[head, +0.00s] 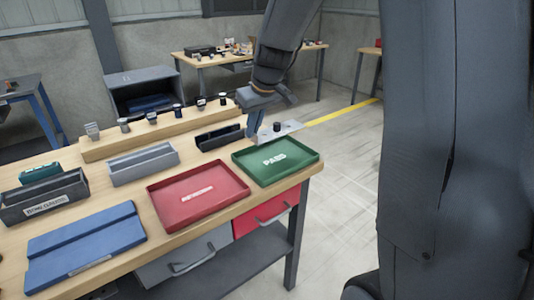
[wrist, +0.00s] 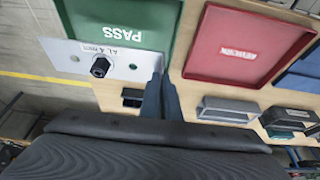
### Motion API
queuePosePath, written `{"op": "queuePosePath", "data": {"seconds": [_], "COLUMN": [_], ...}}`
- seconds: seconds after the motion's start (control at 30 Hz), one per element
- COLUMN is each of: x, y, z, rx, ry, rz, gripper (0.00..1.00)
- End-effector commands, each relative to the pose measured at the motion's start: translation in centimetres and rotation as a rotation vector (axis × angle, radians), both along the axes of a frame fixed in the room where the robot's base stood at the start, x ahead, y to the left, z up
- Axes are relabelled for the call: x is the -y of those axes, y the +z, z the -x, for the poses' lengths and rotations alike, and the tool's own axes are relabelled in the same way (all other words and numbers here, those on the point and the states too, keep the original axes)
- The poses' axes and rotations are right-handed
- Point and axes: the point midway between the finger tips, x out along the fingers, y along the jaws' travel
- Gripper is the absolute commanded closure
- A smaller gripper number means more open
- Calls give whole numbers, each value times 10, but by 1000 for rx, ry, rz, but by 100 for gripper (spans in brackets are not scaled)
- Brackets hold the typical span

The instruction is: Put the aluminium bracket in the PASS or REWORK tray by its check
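The aluminium bracket (wrist: 125,62) is a flat silvery plate with holes, a black knob-like part and a label that seems to read "AL 4 mm". My gripper (wrist: 160,88) is shut on one end of it; the bracket (head: 292,128) also shows in the head view beside my gripper (head: 257,138). It appears raised, near the back edge of the green PASS tray (head: 299,164); the exact height is unclear. The PASS tray looks empty. The red tray (head: 175,208), its label blurred but like REWORK, lies to its left and is empty.
A wooden rack (head: 100,149) with several small gauges stands along the back. A grey bin (head: 143,166), a dark bin (head: 218,138) and a labelled box (head: 45,204) stand before it. A blue mat (head: 85,243) lies at the front left. Open floor is right of the bench.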

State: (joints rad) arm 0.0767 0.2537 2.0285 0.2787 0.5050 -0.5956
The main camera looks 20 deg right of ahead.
Motion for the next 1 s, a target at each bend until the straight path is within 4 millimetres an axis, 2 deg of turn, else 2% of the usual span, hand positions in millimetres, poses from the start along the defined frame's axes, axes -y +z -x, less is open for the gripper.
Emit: {"op": "queuePosePath", "data": {"seconds": [0.13,0.37,0.57,0.73,0.83,1.0], "x": [-4,-12,-13,-12,-11,-10], "y": [-10,-51,-68,-92,-99,-100], "z": [1,1,0,0,0,0], "rx": [-2,-4,-1,-1,0,2], "ry": [6,19,22,19,17,16], "rz": [-1,-1,0,-1,1,1], "gripper": [100,100,100,100,100,100]}}
